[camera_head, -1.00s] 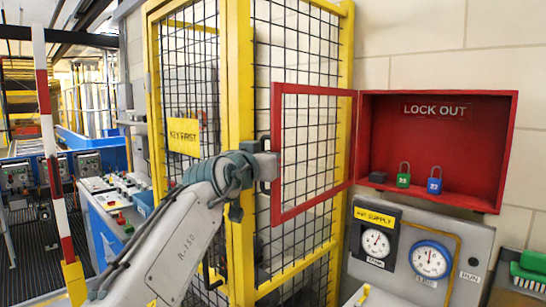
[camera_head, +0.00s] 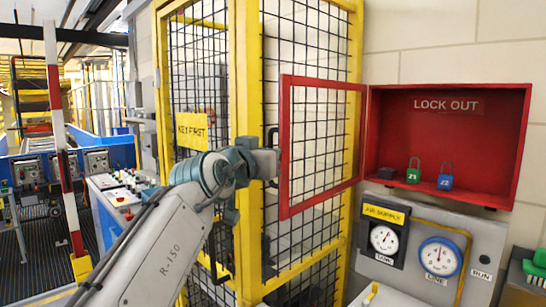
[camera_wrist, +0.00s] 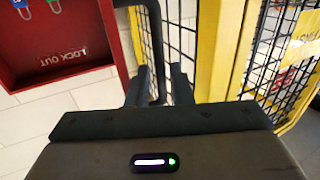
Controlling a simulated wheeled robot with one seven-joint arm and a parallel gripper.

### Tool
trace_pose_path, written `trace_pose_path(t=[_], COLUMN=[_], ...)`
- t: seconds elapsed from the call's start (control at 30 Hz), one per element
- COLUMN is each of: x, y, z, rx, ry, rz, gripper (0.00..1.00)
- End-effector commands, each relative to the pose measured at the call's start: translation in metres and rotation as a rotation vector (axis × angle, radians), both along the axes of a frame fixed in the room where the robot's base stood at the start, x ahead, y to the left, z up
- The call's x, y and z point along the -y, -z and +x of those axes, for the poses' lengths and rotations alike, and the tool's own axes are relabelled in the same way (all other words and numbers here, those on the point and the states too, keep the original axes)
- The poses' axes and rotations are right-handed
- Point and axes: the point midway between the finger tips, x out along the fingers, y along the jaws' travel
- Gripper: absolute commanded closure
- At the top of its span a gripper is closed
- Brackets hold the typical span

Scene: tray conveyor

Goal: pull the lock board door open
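The lock board door (camera_head: 322,205) is a red frame with an open middle. It stands wide open, swung out to the left of the red lock board (camera_head: 448,92) in the head view. Its black handle (camera_wrist: 154,40) is a bent bar on the door's free edge, and it runs down between my fingers in the wrist view. My gripper (camera_head: 272,163) is at this free edge, and its fingers (camera_wrist: 160,88) look closed around the handle. The grip point is partly hidden in the head view.
A green padlock (camera_head: 413,172) and a blue padlock (camera_head: 445,178) are inside the board. Below are gauges on an air supply panel (camera_head: 486,240). A yellow mesh fence (camera_head: 247,60) stands close behind the door and my arm. A red-and-white post (camera_head: 60,120) is at left.

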Motion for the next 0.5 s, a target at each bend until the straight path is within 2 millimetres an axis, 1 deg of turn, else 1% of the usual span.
trace_pose_path(t=[0.03,0.1,0.3,0.4,0.5], x=[-0.006,-0.012,-0.025,-0.03,-0.032], y=[0.004,0.003,0.003,0.002,0.001], z=[-0.011,-0.026,-0.063,-0.075,-0.082], rx=[0.001,0.001,0.001,0.001,0.0], ry=[-0.004,-0.004,-0.002,-0.002,0.0], rz=[0.001,0.0,0.001,0.001,0.001], gripper=[0.8,0.8,0.8,0.8,0.8])
